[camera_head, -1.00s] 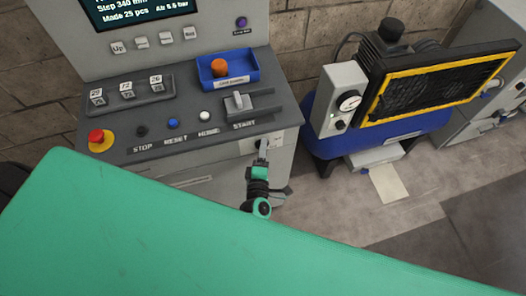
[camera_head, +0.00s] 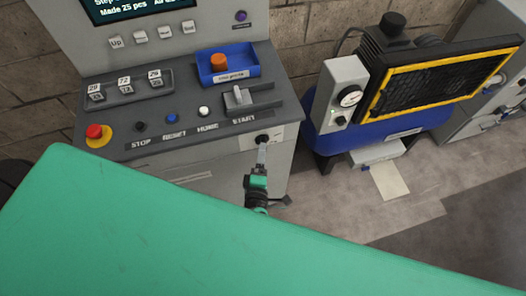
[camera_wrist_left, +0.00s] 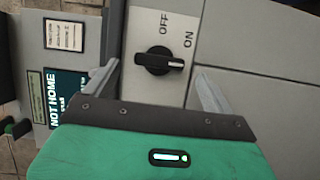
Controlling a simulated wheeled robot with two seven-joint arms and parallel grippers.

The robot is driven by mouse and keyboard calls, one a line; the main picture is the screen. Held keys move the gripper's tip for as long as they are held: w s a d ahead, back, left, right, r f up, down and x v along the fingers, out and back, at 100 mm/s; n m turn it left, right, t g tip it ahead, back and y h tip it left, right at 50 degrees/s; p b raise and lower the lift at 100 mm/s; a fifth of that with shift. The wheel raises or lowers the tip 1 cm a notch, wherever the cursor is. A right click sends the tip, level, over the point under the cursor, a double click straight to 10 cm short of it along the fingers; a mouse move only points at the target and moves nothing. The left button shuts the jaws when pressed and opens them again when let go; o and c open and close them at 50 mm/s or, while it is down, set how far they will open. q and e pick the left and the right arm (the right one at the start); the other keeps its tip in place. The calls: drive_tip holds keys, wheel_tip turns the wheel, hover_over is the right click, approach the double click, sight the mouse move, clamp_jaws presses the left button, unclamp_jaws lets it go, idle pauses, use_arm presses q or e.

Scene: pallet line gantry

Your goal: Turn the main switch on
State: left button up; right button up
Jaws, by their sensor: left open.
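The main switch is a black rotary knob (camera_wrist_left: 158,61) on a pale plate marked OFF and ON in the left wrist view. A white mark shows at its right end, lying below the ON label in the picture; I cannot tell which position it means. In the head view the small dark knob (camera_head: 262,138) is on the cabinet front below START. My left gripper (camera_wrist_left: 157,72) is open, with the knob ahead between its fingertips, apparently not touching. In the head view the left gripper (camera_head: 262,152) is just below the knob. My right gripper is out of view.
The control panel (camera_head: 190,120) above carries a red stop button (camera_head: 95,132), several small buttons, a grey lever (camera_head: 238,98) and a blue tray (camera_head: 229,71) with an orange knob. A blue compressor (camera_head: 385,130) stands to the right.

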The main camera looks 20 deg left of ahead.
use_arm(q)
drive_tip(key=s+d+b, duration=0.2)
drive_tip(key=s, duration=0.7)
drive_tip(key=shift+s, duration=0.35)
